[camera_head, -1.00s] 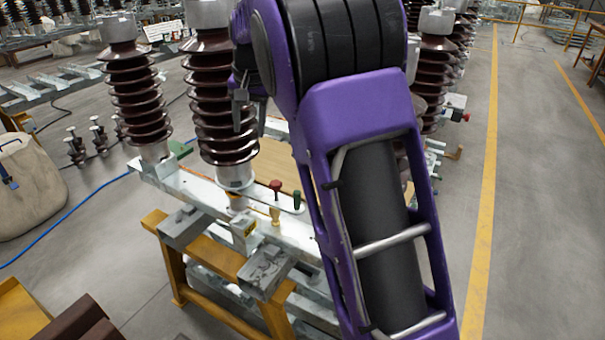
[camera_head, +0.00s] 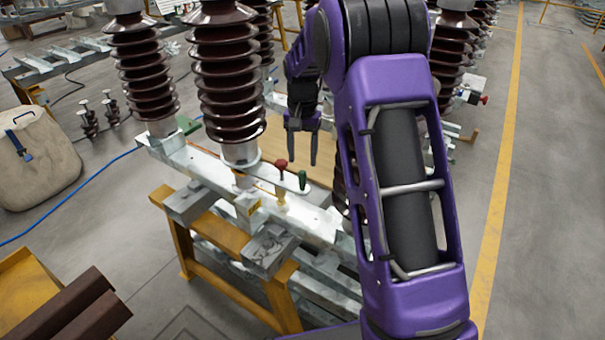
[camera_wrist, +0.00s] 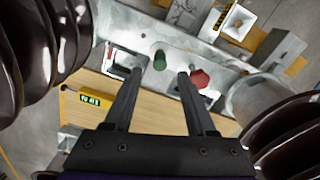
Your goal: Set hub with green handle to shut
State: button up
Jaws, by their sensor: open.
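The green handle (camera_head: 302,178) stands upright on its hub on the pale metal beam, right of the red-topped handle (camera_head: 281,163). My gripper (camera_head: 300,160) is open and empty, pointing down, with its fingertips at about the green handle's top in the head view. In the wrist view, the green handle (camera_wrist: 160,60) lies just beyond the tips of my gripper (camera_wrist: 159,73), in line with the gap between them. The red knob (camera_wrist: 200,78) is beside the right fingertip. I see no contact with the green handle. Its hub is hidden under the knob in the wrist view.
Tall brown ribbed insulators (camera_head: 225,75) stand on the beam (camera_head: 205,165) left of the handles; others flank my gripper in the wrist view. A wooden board (camera_wrist: 150,115) lies under the fingers. A yellow trestle (camera_head: 225,235) carries the beam. Open floor (camera_head: 545,200) is at the right.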

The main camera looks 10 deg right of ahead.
aim_at(302, 172)
notch_tip(302, 172, down, 6)
jog(key=shift+f, duration=0.1)
jog(key=shift+c, duration=0.3)
grip_shut()
dwell(1.3)
